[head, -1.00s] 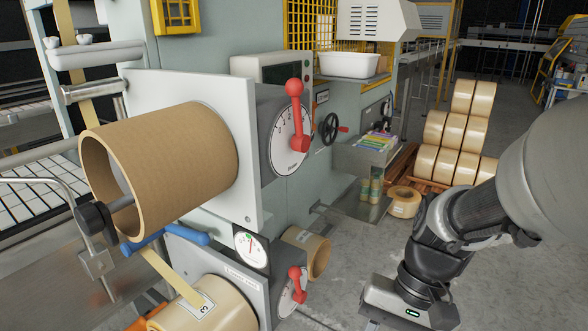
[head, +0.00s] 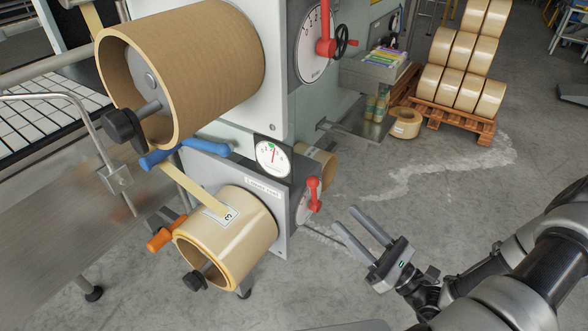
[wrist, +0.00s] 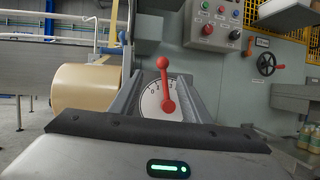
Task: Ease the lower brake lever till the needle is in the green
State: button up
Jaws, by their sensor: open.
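The lower brake lever (head: 313,193) is red and stands roughly upright on its white dial, on the side of the lower unwind panel. In the wrist view the lever (wrist: 164,85) shows ahead, between my two fingers. The round gauge (head: 272,157) has a green mark near the top. Its needle points roughly upward near that mark; whether it lies inside the green is too small to tell. My gripper (head: 344,217) is open and empty, its fingers pointing toward the lever and apart from it, to its lower right.
The upper red lever (head: 325,46) is above on its own dial. The lower tape roll (head: 232,245) and the brown upper roll (head: 190,70) stick out left of the panels. A pallet of rolls (head: 452,118) stands at the back right. Floor around my gripper is clear.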

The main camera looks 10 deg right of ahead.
aim_at(301, 180)
jog(key=x, duration=1.7)
jog(key=shift+w+d+p, duration=0.1)
jog(key=shift+w+p, duration=0.2)
grip_shut()
